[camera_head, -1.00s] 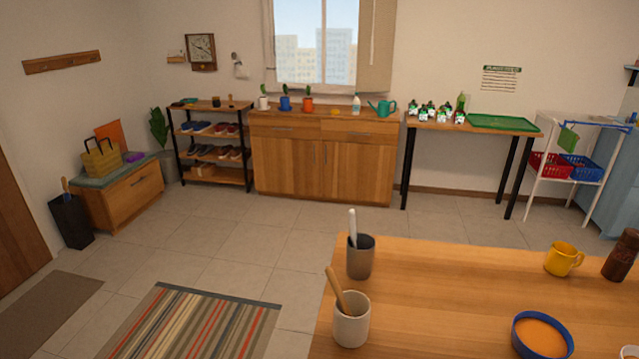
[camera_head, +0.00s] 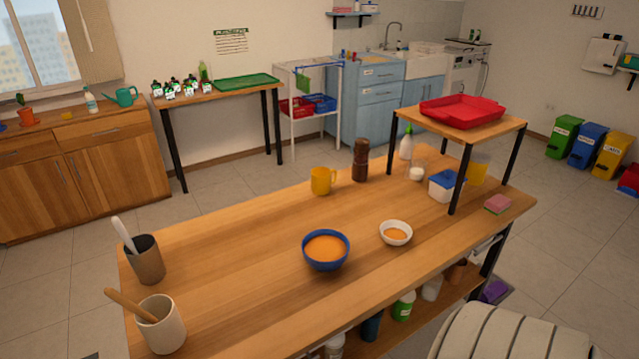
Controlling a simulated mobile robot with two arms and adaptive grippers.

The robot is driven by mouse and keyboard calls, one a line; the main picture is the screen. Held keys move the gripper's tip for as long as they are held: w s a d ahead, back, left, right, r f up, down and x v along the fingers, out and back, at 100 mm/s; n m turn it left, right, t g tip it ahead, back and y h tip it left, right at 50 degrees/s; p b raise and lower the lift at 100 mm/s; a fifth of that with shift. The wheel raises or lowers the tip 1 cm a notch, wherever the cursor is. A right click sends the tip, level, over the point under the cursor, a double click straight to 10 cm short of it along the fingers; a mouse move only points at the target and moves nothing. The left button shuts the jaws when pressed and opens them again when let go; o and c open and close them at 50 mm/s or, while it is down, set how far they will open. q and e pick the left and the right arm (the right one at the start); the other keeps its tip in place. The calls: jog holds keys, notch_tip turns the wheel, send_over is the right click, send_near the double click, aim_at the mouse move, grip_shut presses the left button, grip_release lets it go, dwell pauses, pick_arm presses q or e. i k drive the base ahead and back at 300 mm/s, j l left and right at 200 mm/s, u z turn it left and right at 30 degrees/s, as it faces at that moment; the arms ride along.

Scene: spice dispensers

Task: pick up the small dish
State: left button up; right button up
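A small white dish (camera_head: 396,233) with something orange in it stands on the wooden table (camera_head: 215,262), right of the middle in the head view. A larger blue bowl (camera_head: 326,250) with orange contents stands just left of it, apart from it. Neither of my grippers shows in the head view.
A yellow mug (camera_head: 322,181) and a brown bottle (camera_head: 360,160) stand behind the dishes. A raised shelf with a red tray (camera_head: 460,111) stands at the table's right end, near a sponge (camera_head: 498,204). Two utensil cups stand at the left end. The table around the dish is clear.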

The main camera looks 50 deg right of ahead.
aim_at(394, 233)
jog(key=z, duration=0.4)
jog(key=l+z, duration=0.1)
jog(key=z, duration=0.3)
jog(key=i+z, duration=0.1)
jog(key=z, duration=0.3)
jog(key=l+z, duration=0.1)
jog(key=z, duration=0.35)
jog(key=i+z, duration=0.1)
jog(key=z, duration=0.3)
